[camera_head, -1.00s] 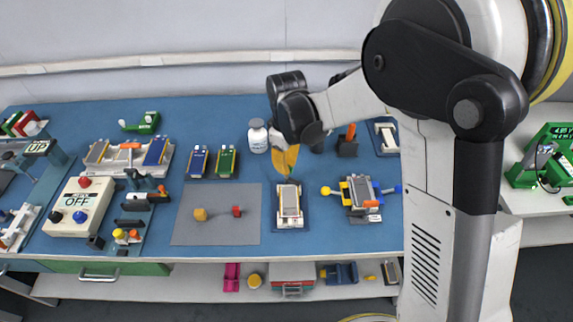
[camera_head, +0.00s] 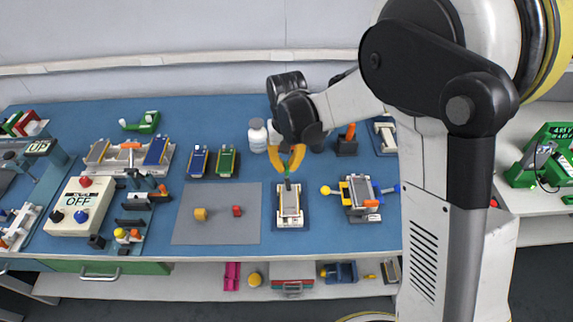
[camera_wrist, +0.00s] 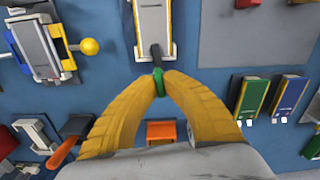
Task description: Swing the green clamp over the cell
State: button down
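The grey cell (camera_head: 291,200) lies in a white fixture (camera_head: 291,222) on a dark plate at the middle of the blue bench. It also shows at the top of the wrist view (camera_wrist: 152,20). The green clamp (camera_wrist: 159,82) stands at the cell's far end, and its dark arm (camera_wrist: 156,56) points over that end of the cell. My gripper (camera_wrist: 160,77) has both yellow fingertips closed around the clamp's green part. In the head view my gripper (camera_head: 287,168) is just behind the fixture and partly hides the clamp.
A fixture with a yellow ball handle (camera_head: 360,192) stands close on the right. A grey mat (camera_head: 216,230) with small blocks lies on the left. Blue and green cells (camera_head: 228,161) and white bottles (camera_head: 257,135) stand behind. An orange block (camera_wrist: 161,132) lies beneath my gripper.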

jog(key=shift+m, duration=0.7)
jog(key=c, duration=1.5)
grip_release()
notch_tip(320, 180, up, 12)
